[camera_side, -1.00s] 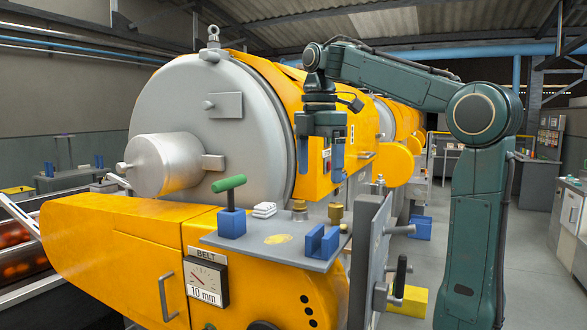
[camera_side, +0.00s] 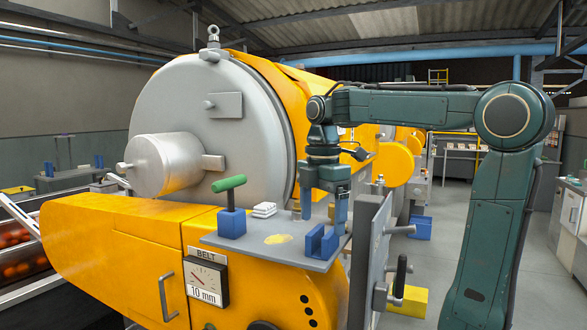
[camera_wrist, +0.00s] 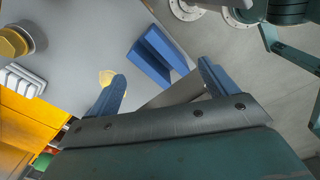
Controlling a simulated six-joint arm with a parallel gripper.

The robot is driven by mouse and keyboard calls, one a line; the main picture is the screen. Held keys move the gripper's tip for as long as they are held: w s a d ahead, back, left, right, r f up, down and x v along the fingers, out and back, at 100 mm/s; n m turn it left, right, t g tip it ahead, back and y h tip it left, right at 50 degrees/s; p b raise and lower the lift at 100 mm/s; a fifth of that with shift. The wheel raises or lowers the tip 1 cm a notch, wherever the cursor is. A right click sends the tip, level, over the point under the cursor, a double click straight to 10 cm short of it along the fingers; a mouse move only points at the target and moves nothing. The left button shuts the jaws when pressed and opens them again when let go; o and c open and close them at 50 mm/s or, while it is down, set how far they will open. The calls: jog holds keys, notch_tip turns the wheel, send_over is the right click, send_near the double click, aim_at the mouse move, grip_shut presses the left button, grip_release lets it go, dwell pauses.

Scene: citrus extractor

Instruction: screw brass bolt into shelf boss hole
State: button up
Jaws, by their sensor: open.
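My gripper (camera_side: 322,214) is open, pointing down low over the right part of the grey shelf (camera_side: 295,257). Its two blue fingers stand apart, and no held object shows between them. In the wrist view a brass hex-headed piece (camera_wrist: 14,42) sits on a round grey collar at the upper left, well outside the fingers. I cannot tell whether a finger touches either one. No open boss hole can be made out.
A blue notched block (camera_side: 320,242) stands at the shelf's front right; it also shows in the wrist view (camera_wrist: 152,58). A yellow patch (camera_side: 278,239), a white stack (camera_side: 264,210) and a green-handled blue block (camera_side: 231,222) are further left. A grey upright plate (camera_side: 370,240) borders the right.

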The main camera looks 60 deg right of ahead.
jog(key=shift+f, duration=0.25)
jog(key=c, duration=0.6)
jog(key=shift+w+r, duration=0.1)
jog(key=shift+c, duration=0.6)
jog(key=shift+w+d+r+m, duration=0.3)
jog(key=shift+w+d+m, duration=0.15)
jog(key=shift+m, duration=0.25)
jog(key=w+d+r+m, duration=0.1)
jog(key=w+d+m, duration=0.2)
jog(key=d+m, duration=0.2)
jog(key=w+d+r+m, duration=0.2)
jog(key=w+d+m, duration=0.2)
jog(key=m, duration=0.6)
jog(key=w+d+r+m, duration=0.2)
jog(key=w+d+m, duration=0.2)
jog(key=d+m, duration=0.2)
jog(key=shift+w+d+r+m, duration=0.1)
jog(key=shift+d+m, duration=0.1)
jog(key=shift+m, duration=0.5)
